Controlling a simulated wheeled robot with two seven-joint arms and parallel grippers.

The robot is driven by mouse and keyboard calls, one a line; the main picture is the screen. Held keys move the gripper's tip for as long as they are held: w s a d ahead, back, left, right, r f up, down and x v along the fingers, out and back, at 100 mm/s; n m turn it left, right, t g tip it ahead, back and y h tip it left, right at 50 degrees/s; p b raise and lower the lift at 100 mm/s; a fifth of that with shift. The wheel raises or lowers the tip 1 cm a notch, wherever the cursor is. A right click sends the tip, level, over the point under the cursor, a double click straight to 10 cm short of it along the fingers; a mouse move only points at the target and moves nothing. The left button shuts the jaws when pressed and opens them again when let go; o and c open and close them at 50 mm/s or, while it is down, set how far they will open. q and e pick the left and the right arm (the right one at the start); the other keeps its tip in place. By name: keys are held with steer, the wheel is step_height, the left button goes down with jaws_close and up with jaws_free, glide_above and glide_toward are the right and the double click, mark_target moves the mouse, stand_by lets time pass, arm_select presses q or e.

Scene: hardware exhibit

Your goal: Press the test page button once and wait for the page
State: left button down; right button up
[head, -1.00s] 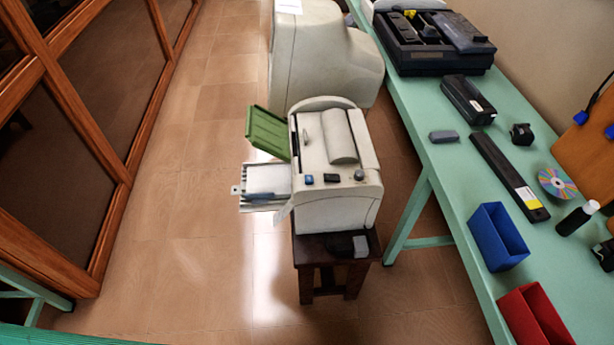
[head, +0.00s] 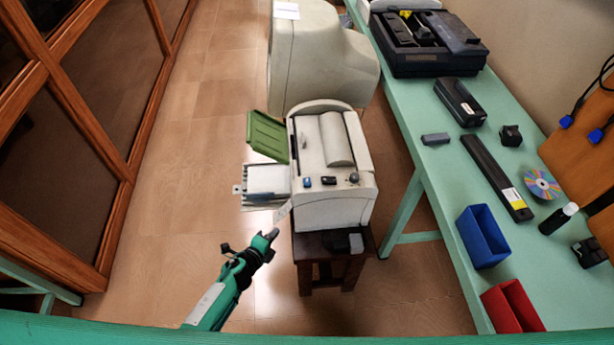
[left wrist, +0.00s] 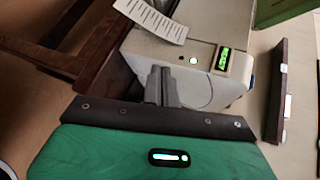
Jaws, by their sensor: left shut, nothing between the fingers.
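A cream printer (head: 335,205) stands on a dark stool. Its top front edge carries a blue button (head: 307,182), a dark button (head: 329,180) and a round dark knob (head: 353,178). I cannot read which one is the test page button. In the left wrist view the printer's side (left wrist: 205,20) has a small lit round button (left wrist: 193,60) beside a green display (left wrist: 224,60). A paper with printed lines (left wrist: 152,20) sticks out there; it also shows in the head view (head: 283,211). My left gripper (head: 273,234) is shut and empty, below and left of the printer front, apparently not touching it. My right gripper is out of view.
The stool (head: 325,268) holds a small dark object (head: 342,243). A green flap (head: 267,136) and a paper tray (head: 266,180) jut out left of the printer. A green table (head: 440,205) with bins and parts stands right. Floor is free on the left.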

arm_select(q)
steer(key=w+d+r+m+h+p, duration=0.1)
steer(key=w+d+r+m+h, duration=0.2)
steer(key=r, duration=0.4)
steer(key=w+d+r+m+p, duration=0.1)
steer(key=w+d+r+m, duration=0.1)
steer(key=r+m, duration=0.4)
step_height(320, 180, up, 14)
steer(key=m+g+y+p, duration=0.2)
steer(key=m+g+p, duration=0.35)
steer(key=m, duration=1.55)
glide_above(304, 183)
steer(key=shift+f+b, duration=0.1)
steer(key=shift+b, duration=0.25)
steer(key=shift+f, duration=0.1)
step_height(304, 183, down, 8)
steer(key=b, duration=0.5)
steer(key=shift+r, duration=0.2)
steer(key=shift+f+b, duration=0.55)
steer(key=shift+b, duration=0.05)
steer(key=shift+f, duration=0.1)
